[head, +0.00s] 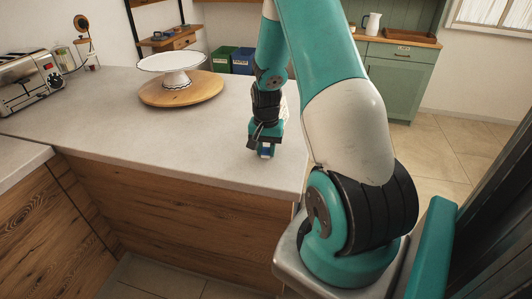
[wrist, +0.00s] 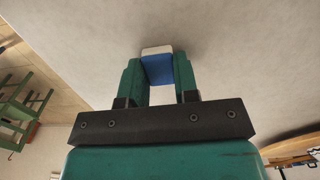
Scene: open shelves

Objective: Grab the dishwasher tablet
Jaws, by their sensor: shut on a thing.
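The dishwasher tablet (wrist: 157,68) is a small block, blue with a white layer. In the wrist view it sits between the two green fingers of my gripper (wrist: 158,82), which are shut on it. In the head view my gripper (head: 264,150) points down at the right part of the grey counter, and the tablet (head: 266,152) shows as a small blue and white patch at its tip. I cannot tell whether the tablet touches the counter. The fingers hide its sides.
The grey counter (head: 110,130) is clear to the left of my gripper. A white cake stand (head: 172,65) on a round wooden board (head: 182,91) stands further back. A toaster (head: 30,83) is at the far left. The counter's right edge is close to my gripper.

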